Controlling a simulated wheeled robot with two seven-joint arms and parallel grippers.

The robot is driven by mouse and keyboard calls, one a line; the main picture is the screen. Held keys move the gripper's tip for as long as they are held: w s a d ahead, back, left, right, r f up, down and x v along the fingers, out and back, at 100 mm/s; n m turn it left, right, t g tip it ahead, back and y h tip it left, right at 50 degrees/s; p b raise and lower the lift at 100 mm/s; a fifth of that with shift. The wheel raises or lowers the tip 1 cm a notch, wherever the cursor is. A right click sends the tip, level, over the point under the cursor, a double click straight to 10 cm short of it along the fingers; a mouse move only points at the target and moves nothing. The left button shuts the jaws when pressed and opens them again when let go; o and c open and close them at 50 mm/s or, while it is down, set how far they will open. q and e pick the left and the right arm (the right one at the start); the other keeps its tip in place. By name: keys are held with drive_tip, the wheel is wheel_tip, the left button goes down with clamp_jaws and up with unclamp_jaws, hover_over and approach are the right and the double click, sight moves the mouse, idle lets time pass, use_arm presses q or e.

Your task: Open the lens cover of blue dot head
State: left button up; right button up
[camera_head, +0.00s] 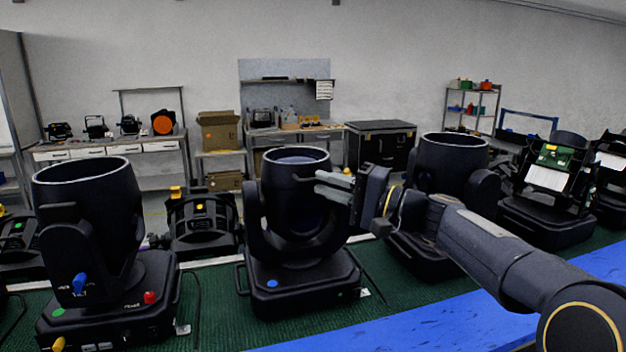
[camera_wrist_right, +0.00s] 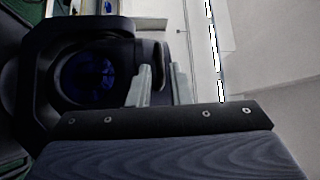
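The blue dot head (camera_head: 298,215) is a black moving light in the middle of the head view, its barrel pointing up, with a blue dot (camera_head: 272,283) on its base. Its round rim frames a bluish-grey top surface (camera_head: 296,157). In the right wrist view its dark blue lens area (camera_wrist_right: 88,75) shows inside a black housing. I cannot make out a separate lens cover or its state. My right gripper (camera_head: 333,187) is at the right side of the barrel, near the rim. My left gripper is out of view.
Similar black heads stand left (camera_head: 88,210) and right (camera_head: 452,165) on the green mat (camera_head: 215,305). A small lamp (camera_head: 200,222) stands behind between the left heads. A blue strip (camera_head: 400,330) runs along the front. Workbenches and a black case (camera_head: 380,143) stand at the back.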

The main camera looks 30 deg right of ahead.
sight(316, 181)
drive_tip(key=shift+p+x, duration=0.35)
drive_tip(key=shift+x, duration=1.45)
clamp_jaws()
